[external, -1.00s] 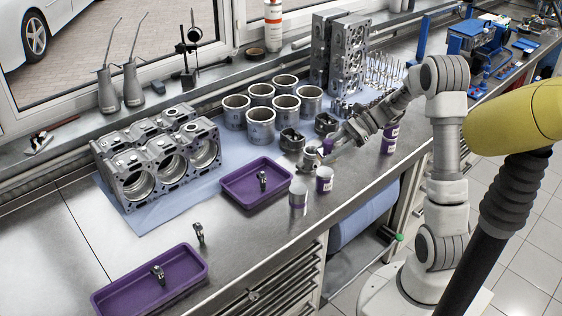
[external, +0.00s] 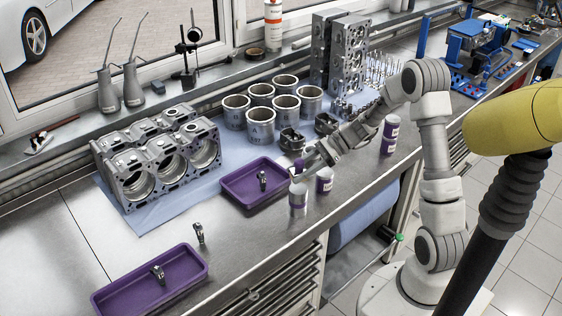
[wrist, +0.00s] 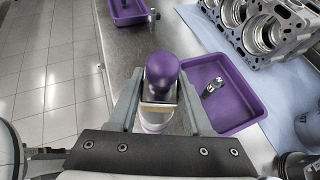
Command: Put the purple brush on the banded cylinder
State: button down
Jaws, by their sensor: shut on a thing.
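My gripper (external: 302,171) is shut on the purple brush (external: 299,164). In the wrist view the brush (wrist: 162,72) shows its rounded purple handle and a metal collar between my fingers (wrist: 160,97). A white cylinder with a purple band (external: 298,201) stands upright on the bench directly below the brush. Its pale side also shows under the brush in the wrist view (wrist: 155,124). The brush's lower end is hidden, so I cannot tell whether it touches the cylinder's top.
Two similar purple-and-white cylinders stand to the right, one close by (external: 324,182) and one farther off (external: 390,139). A purple tray (external: 232,193) with a metal part lies just left. Another purple tray (external: 125,298) is at the front left. An engine block (external: 158,165) stands behind.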

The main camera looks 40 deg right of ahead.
aim_at(298, 188)
jog(key=shift+f, duration=1.75)
jog(key=shift+f, duration=0.2)
jog(key=shift+c, duration=1.6)
grip_release()
jog(key=shift+r, duration=0.1)
jog(key=shift+r, duration=0.2)
jog(key=v, duration=1.2)
